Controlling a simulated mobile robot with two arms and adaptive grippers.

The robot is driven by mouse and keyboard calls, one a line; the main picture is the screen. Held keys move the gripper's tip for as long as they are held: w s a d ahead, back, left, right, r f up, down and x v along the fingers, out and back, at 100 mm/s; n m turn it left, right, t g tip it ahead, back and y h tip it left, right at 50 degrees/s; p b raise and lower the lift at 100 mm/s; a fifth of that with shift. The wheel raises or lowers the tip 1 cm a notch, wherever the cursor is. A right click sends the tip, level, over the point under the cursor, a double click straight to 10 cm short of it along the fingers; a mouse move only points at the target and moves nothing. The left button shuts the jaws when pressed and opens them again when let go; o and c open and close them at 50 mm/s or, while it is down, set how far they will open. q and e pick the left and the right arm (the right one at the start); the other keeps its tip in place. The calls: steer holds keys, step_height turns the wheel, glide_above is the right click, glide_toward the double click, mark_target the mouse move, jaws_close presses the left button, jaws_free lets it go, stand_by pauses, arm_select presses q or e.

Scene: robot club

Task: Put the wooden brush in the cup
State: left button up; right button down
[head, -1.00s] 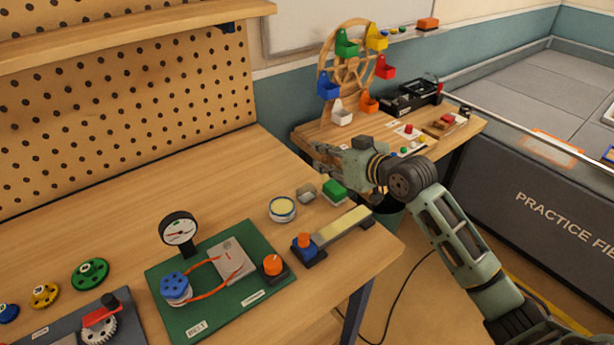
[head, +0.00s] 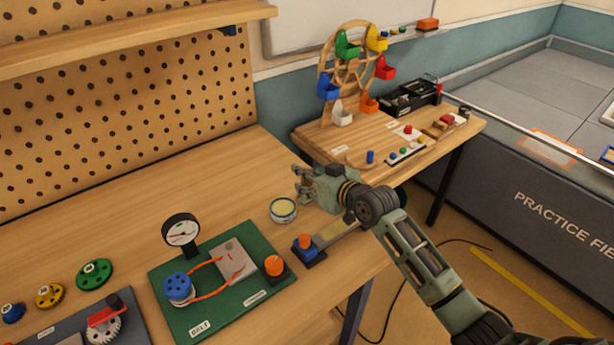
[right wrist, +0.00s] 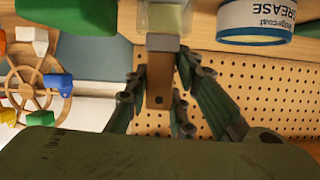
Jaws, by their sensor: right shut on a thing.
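The wooden brush (right wrist: 158,88) shows in the right wrist view, a brown handle with a hole, a grey metal ferrule and pale bristles. My right gripper (right wrist: 158,82) is shut on its handle; in the head view this gripper (head: 300,183) is over the workbench, just behind the grease tin. The wrist picture is upside down, so the bristles point down at the bench. A small clear cup (right wrist: 187,20) shows around the bristle end; I cannot tell whether the bristles are inside or in front of it. The gripper hides brush and cup in the head view. My left gripper is out of view.
The grease tin (head: 283,210) and a green block (right wrist: 70,18) flank the cup. A green belt board (head: 220,275) with a gauge (head: 181,231) stands left. A strip with an orange knob (head: 305,243) lies in front. The back-left bench is clear.

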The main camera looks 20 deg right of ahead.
steer(key=c, duration=1.5)
jaws_free()
steer(key=shift+f, duration=0.15)
steer(key=shift+c, duration=0.2)
steer(key=shift+r, duration=0.3)
steer(key=shift+s+d, duration=0.15)
steer(key=shift+s, duration=0.2)
steer(key=v, duration=1.1)
steer(key=shift+b, duration=0.4)
steer(key=shift+s, duration=0.15)
